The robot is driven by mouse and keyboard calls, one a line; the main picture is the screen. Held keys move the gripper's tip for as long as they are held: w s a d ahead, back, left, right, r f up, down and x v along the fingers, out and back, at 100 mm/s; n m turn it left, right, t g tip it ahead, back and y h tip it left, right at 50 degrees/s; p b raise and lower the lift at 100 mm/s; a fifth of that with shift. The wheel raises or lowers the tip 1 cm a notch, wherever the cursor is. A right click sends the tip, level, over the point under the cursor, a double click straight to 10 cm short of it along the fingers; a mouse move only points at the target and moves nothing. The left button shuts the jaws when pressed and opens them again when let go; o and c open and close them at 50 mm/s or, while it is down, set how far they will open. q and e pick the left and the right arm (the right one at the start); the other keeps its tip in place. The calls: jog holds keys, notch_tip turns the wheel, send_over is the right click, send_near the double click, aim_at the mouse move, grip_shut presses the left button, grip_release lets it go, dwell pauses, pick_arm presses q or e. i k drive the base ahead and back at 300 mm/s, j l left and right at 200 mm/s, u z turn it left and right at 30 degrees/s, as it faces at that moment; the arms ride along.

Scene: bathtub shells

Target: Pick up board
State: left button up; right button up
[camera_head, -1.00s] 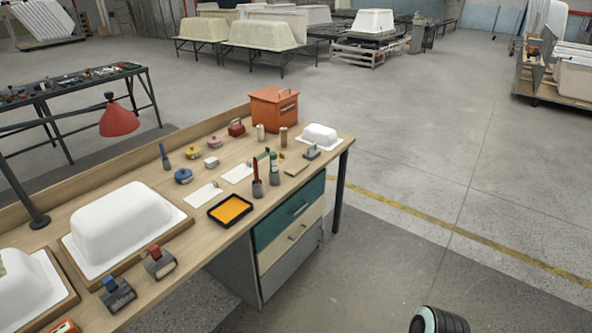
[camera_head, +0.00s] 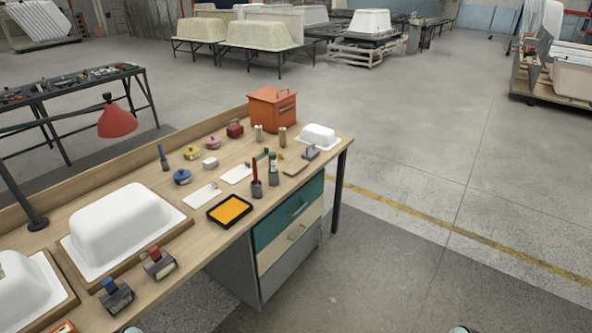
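A small tan wooden board (camera_head: 294,167) lies flat on the workbench (camera_head: 262,203) near its right end, between the red-and-green-topped holders and a small grey-handled tool (camera_head: 310,153). Larger wooden boards also lie on the bench: one (camera_head: 181,226) is under a white tub-shaped shell (camera_head: 118,220), and another is under a second white shell (camera_head: 28,290) at the left edge. I cannot tell which board the task names. Neither gripper shows; only slivers of teal parts of mine show at the bottom edge. Nothing touches the boards from my side.
An orange toolbox (camera_head: 272,108), a small white shell (camera_head: 318,137), a black tray with yellow contents (camera_head: 230,210) and several pots and tools crowd the bench. A red lamp (camera_head: 117,121) stands at left. A drawer cabinet (camera_head: 290,230) is under the bench.

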aim_at(298, 165)
jog(key=z, duration=0.75)
jog(key=i+z, duration=0.1)
jog(key=i, duration=1.15)
jog(key=i+l, duration=0.1)
jog(key=i, duration=3.2)
jog(key=u, duration=0.4)
jog(key=i+u, duration=0.15)
jog(key=u, duration=0.25)
jog(key=l+u, duration=0.1)
jog(key=u, duration=0.3)
jog(key=i+u, duration=0.1)
jog(key=u, duration=3.65)
